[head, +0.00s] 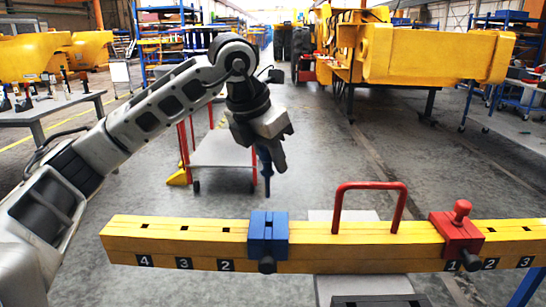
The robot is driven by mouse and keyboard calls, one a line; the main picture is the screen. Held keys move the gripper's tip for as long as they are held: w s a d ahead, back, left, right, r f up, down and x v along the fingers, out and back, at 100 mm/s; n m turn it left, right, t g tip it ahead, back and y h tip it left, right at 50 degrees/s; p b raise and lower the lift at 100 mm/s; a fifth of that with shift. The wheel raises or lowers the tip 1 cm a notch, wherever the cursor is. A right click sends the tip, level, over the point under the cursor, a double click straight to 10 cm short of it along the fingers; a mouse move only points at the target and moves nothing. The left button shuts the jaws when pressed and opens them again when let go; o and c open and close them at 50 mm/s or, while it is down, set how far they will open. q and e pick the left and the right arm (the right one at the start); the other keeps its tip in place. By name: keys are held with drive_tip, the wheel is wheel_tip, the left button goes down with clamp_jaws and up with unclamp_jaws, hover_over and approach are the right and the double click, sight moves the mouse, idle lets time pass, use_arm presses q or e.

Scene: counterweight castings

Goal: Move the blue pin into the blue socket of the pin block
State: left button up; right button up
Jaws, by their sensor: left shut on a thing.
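My left gripper (273,155) comes in from the left, points down and is shut on the blue pin (266,174). The pin hangs roughly upright with its lower end in the air. Its upper part is hidden by the fingers. In the picture it is above the blue block (280,238) on the long yellow beam (340,258), with a gap between pin tip and block. The blue block has a small dark opening on top and a dark knob at its front. I take it to be the blue socket. My right gripper is not in view.
A red block (455,240) with a red pin (461,211) in it sits on the beam's right part. A red handle (370,186) arches up between the blocks. The beam has dark slots and number labels. A cart (222,150) stands behind.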

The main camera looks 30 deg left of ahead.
use_arm(q)
drive_tip(key=shift+r+p, duration=2.3)
drive_tip(key=shift+r, duration=0.9)
